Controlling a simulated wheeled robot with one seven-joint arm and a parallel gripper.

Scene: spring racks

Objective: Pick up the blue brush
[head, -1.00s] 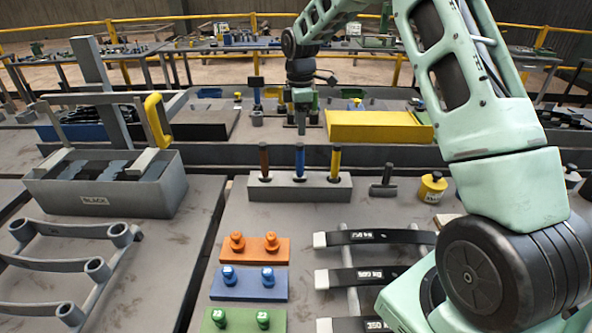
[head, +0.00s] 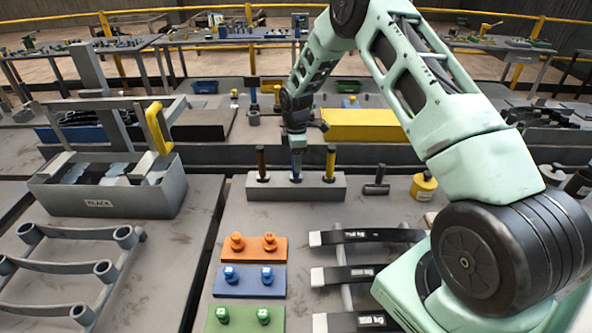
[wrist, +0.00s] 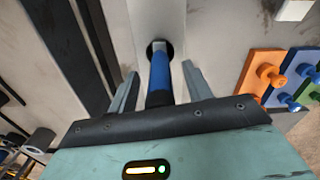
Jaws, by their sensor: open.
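The blue brush (head: 296,163) stands upright in the middle hole of a grey block holder (head: 322,189), between a brown-handled brush (head: 261,163) and a yellow-handled brush (head: 330,162). My gripper (head: 296,149) is above the holder, at the top of the blue brush. In the wrist view, the blue brush (wrist: 161,75) lies between the two spread fingers of my gripper (wrist: 158,90), with space visible on both sides. Its lower end goes into the round hole. The top of its handle is hidden by my gripper body.
Orange (head: 254,250), blue (head: 249,282) and green plates with pegs lie in front of the holder. A dark hammer-shaped tool (head: 377,183) and a yellow container (head: 423,187) stand to the right. A grey crate (head: 110,200) stands left.

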